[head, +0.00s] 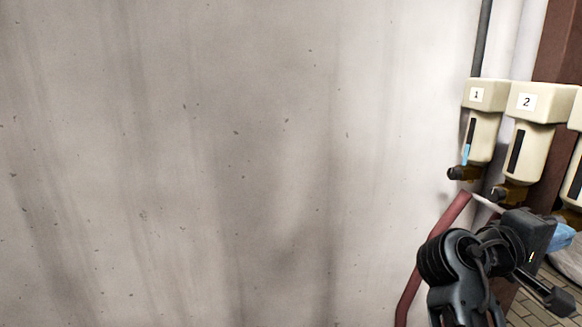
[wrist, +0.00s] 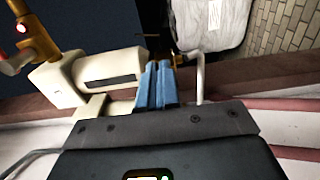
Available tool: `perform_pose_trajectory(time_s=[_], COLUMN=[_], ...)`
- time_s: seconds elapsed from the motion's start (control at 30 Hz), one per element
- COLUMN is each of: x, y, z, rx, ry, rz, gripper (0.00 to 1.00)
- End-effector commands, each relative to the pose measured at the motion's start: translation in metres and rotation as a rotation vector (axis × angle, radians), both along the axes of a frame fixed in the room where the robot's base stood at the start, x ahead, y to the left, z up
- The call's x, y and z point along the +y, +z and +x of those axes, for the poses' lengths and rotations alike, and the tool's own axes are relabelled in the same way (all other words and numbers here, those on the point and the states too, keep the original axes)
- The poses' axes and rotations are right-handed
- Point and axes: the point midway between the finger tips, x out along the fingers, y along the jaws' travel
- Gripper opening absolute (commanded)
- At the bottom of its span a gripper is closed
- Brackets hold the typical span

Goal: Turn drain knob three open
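The third cream drain unit (head: 574,150) is cut off by the right edge of the head view, so its number is not seen. A brass fitting (head: 570,214) shows under it, just above my gripper (head: 562,236). In the wrist view, my gripper (wrist: 157,66) has its two blue fingers side by side, with nothing seen held between them. A cream unit (wrist: 115,66) with a dark gauge slot lies left of the fingers. A small brass and dark fitting (wrist: 178,58) shows just past the fingertips; I cannot tell which unit it belongs to or whether the fingers touch it.
Unit one (head: 487,95) and unit two (head: 540,103) hang left of the third, each with a brass valve and dark knob below. A red pipe (head: 430,250) runs near my arm. A white sack (wrist: 208,22) lies on the tiled floor. A stained wall fills the left.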

Motion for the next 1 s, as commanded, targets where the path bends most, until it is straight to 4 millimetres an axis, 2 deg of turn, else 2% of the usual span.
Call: perform_pose_trajectory(time_s=[0.03, 1.0], x=[-0.0115, -0.0117], y=[0.0011, -0.0055], z=[0.0001, 0.0000], rx=[0.000, 0.003], ry=[-0.009, -0.009], rz=[0.003, 0.003], gripper=[0.00, 0.00])
